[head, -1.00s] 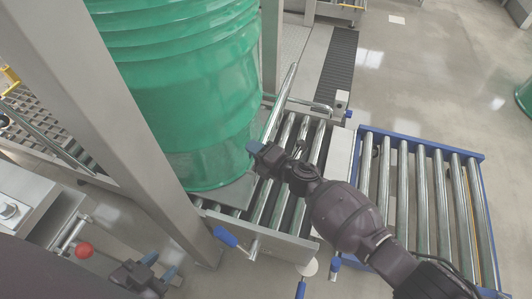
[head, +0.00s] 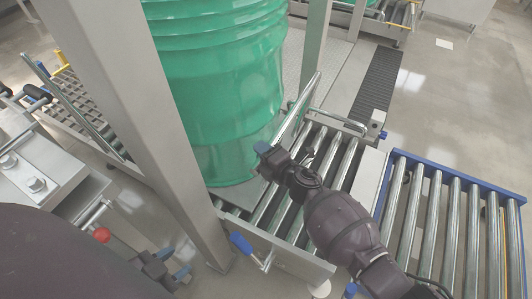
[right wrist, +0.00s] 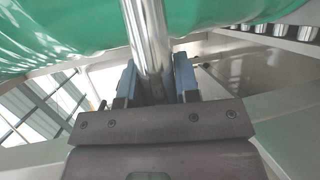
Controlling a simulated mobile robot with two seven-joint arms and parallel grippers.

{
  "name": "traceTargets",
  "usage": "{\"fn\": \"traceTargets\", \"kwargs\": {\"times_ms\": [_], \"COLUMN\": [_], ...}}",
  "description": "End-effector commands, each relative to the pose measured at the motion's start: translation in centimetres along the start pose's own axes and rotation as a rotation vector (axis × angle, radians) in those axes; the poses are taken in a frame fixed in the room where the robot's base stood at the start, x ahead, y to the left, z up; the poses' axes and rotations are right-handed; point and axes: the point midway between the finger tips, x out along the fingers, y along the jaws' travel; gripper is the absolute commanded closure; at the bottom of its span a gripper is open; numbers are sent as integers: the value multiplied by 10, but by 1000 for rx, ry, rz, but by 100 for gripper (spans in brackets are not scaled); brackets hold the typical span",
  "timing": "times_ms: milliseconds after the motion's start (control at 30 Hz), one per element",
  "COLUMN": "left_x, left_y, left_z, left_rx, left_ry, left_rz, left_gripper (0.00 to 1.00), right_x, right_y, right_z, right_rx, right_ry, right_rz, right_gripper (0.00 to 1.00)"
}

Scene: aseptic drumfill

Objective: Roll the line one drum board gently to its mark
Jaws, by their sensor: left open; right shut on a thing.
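A large green drum (head: 225,95) stands upright on a flat grey board (head: 240,196) over the rollers, behind a steel post. A bright steel bar (head: 300,108) slants up beside the drum's right side. My right gripper (head: 267,150) is at the bar's lower part, close to the drum. In the right wrist view the bar (right wrist: 148,40) runs between its two fingers, which are shut on it. The drum wall (right wrist: 60,35) is close above. My left gripper (head: 176,266) is open and empty at the lower left, apart from the drum. I cannot pick out the mark.
A blue-framed roller conveyor (head: 450,220) lies to the right. A blue-handled lever (head: 242,243) sticks out at the front of the conveyor. The steel post (head: 150,110) stands between my left arm and the drum. A red knob (head: 101,235) is at the left. Open floor lies at the upper right.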

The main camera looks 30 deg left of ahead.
Motion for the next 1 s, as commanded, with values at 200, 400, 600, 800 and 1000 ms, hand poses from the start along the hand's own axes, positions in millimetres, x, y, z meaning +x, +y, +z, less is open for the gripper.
{"fn": "traceTargets", "kwargs": {"times_ms": [200, 400, 600, 800, 1000], "left_x": [0, 0, 0, 0, -1], "left_y": [-1, -1, 0, 0, -1], "left_z": [-2, -2, -2, -1, -4], "left_rx": [1, 0, 0, 0, -3], "left_ry": [5, 5, 5, 3, 8], "left_rz": [-1, -1, -1, -1, -2], "left_gripper": [57, 57, 57, 57, 57], "right_x": [2, 2, 2, 1, -3], "right_y": [11, 11, 7, 3, 3], "right_z": [2, 2, 1, 1, 1], "right_rx": [-5, -5, -4, -2, -3], "right_ry": [-1, -1, 0, 0, -1], "right_rz": [13, 13, 8, 4, 3], "right_gripper": [100, 64, 45, 45, 45]}}
